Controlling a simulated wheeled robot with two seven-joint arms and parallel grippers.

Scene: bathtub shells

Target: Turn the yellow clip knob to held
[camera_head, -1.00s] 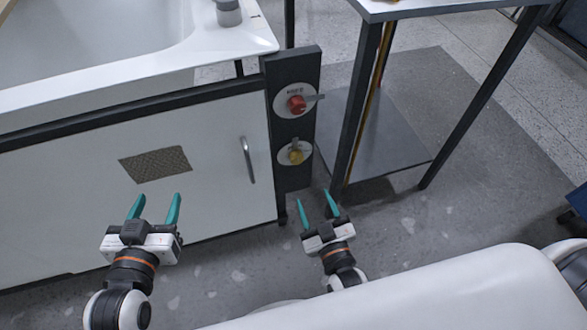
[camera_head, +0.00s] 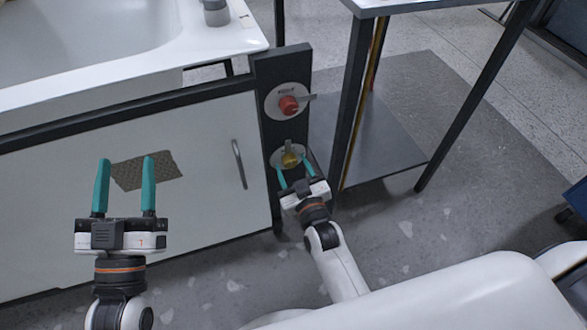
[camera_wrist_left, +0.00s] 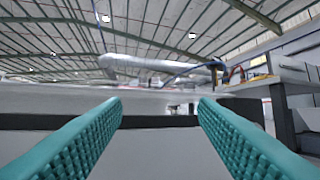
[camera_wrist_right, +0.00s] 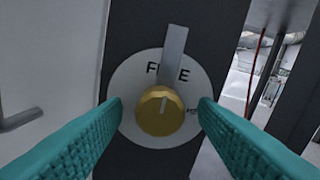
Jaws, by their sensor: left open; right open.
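The yellow clip knob (camera_wrist_right: 159,110) sits on a round white dial plate on a dark upright panel (camera_head: 266,100). In the right wrist view the plate reads "FREE", partly covered by a grey metal strip (camera_wrist_right: 174,50) above the knob; other lettering at the right is partly hidden. In the head view the knob (camera_head: 290,159) is just beyond my right gripper (camera_head: 296,179). My right gripper is open, its teal fingers on either side of the knob and apart from it. My left gripper (camera_head: 126,187) is open and empty, in front of the white cabinet.
A red knob (camera_head: 289,105) with its own plate is above the yellow one. A cabinet handle (camera_head: 239,164) is left of the panel. A table leg (camera_head: 355,100) stands close on the right. The white tub (camera_head: 90,50) is above the cabinet.

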